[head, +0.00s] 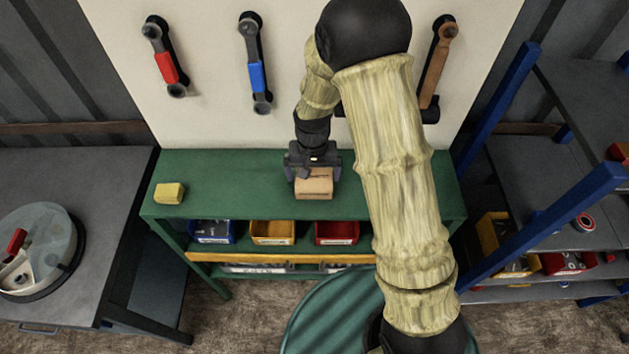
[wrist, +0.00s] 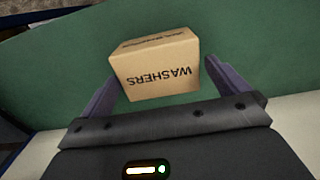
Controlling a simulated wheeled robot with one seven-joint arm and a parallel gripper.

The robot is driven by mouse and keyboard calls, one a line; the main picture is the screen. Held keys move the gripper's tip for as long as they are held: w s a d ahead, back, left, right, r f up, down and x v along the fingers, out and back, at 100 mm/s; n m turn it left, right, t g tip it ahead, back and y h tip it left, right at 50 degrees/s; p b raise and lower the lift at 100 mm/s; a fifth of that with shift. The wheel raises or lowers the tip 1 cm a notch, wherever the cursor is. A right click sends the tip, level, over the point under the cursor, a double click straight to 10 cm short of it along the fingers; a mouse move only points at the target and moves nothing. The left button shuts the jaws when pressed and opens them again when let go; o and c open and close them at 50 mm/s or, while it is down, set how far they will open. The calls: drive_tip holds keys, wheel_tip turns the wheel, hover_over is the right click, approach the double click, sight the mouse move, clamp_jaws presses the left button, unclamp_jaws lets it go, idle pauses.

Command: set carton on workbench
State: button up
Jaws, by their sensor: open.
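The carton (head: 314,184) is a small tan cardboard box on the green top of the workbench (head: 232,176). In the wrist view the carton (wrist: 156,68) shows the printed word WASHERS, upside down. My gripper (head: 313,172) is directly over and around the carton in the head view. In the wrist view my gripper (wrist: 166,84) is open, with one finger on each side of the carton. A small gap shows at the right finger; contact at the left finger is hard to tell. The carton's underside is hidden.
A yellow block (head: 169,193) lies at the bench's left end. Blue (head: 211,232), yellow (head: 272,232) and red bins (head: 337,232) sit on the shelf below. Wrenches (head: 255,62) hang on the back panel. A blue-framed rack (head: 545,240) stands right. The bench's left half is mostly clear.

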sight(313, 177)
drive_tip(key=shift+d+f+p, duration=0.1)
drive_tip(key=shift+f+p, duration=0.6)
drive_tip(key=shift+f, duration=1.2)
drive_tip(key=shift+w, duration=0.1)
drive_tip(key=c, duration=1.2)
drive_tip(key=shift+r, duration=0.15)
drive_tip(key=shift+r, duration=0.2)
wheel_tip(313, 177, up, 9)
drive_tip(key=b, duration=0.3)
drive_tip(key=shift+r, duration=0.2)
